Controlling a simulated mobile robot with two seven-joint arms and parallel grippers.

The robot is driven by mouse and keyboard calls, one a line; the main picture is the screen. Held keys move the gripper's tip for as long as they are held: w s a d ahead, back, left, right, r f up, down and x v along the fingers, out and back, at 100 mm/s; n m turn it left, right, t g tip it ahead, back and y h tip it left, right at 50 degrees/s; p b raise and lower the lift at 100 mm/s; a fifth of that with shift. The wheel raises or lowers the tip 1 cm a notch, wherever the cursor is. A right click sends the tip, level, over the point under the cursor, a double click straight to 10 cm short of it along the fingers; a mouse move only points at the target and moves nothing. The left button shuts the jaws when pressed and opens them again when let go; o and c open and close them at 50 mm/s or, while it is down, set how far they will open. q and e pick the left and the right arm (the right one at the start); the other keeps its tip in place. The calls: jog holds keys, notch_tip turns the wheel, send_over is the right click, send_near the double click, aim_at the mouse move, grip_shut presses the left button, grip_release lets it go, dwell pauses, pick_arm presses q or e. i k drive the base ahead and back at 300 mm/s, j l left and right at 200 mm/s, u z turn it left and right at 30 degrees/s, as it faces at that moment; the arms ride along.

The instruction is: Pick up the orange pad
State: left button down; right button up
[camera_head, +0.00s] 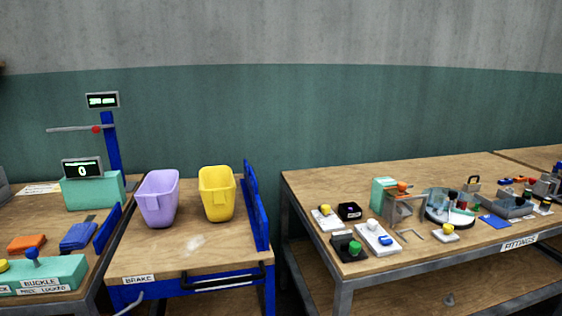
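An orange pad (27,243) lies flat on the left bench, near the left edge of the view. A blue pad (79,236) lies just to its right, with a small dark part at its far end. Another small orange piece (402,187) shows on a fixture on the right table; its shape is too small to tell. Neither of my grippers is in view.
A teal press base (50,275) with a blue knob stands in front of the orange pad. A green box (92,191) with a display stands behind. Purple (157,201) and yellow (216,195) bins stand on the middle bench, whose front is clear. Several fittings crowd the right table (330,180).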

aim_at(19, 245)
jog(key=u, duration=1.5)
